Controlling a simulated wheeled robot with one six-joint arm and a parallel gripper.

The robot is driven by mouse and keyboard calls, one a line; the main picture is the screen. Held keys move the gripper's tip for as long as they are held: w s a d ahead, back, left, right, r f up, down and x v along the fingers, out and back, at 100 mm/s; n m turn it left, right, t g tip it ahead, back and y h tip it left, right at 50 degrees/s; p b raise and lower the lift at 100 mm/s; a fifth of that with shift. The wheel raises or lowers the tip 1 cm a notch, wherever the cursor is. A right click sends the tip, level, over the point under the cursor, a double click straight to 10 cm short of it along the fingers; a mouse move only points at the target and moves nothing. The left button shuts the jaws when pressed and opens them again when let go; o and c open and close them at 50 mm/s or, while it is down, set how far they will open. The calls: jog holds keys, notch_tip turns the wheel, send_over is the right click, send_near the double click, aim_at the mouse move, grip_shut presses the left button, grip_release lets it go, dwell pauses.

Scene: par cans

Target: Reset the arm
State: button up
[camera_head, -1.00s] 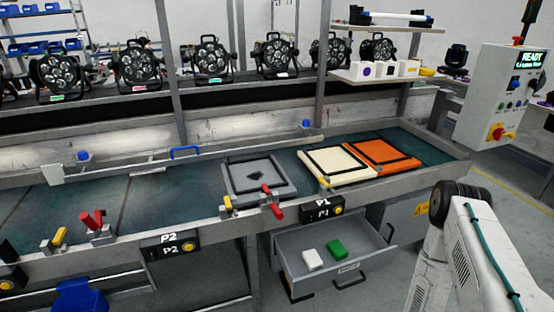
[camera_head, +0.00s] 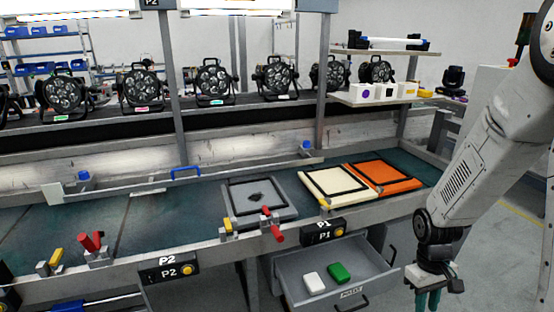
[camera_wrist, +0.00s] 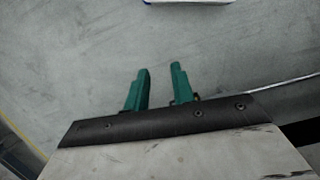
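My gripper (camera_head: 428,299) hangs at the lower right of the head view, pointing down, to the right of the open drawer. Its green fingertips are partly cut off by the bottom edge there. In the wrist view my gripper (camera_wrist: 160,72) shows two green fingers with a clear gap between them and nothing held. Grey floor lies below the fingers. My white arm reaches down from the upper right of the head view.
An open grey drawer (camera_head: 295,290) holds a white block (camera_head: 314,283) and a green block (camera_head: 339,273). Above it, the conveyor (camera_head: 150,215) carries a grey tray (camera_head: 283,211), a cream tray (camera_head: 314,184) and an orange tray (camera_head: 405,186). Several par cans stand on the shelf behind.

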jog(key=s+a+r+t, duration=0.1)
jog(key=s+a+r, duration=0.2)
jog(key=r, duration=0.6)
jog(key=s+a+r+m+t, duration=0.1)
jog(key=s+a+r, duration=0.2)
jog(key=s+r, duration=0.4)
jog(key=s+a+r+m+t, duration=0.1)
jog(key=s+r, duration=0.4)
jog(key=r, duration=0.6)
jog(key=a+t, duration=0.1)
jog(key=a, duration=0.1)
jog(key=shift+s+a+y, duration=0.3)
jog(key=shift+s, duration=0.05)
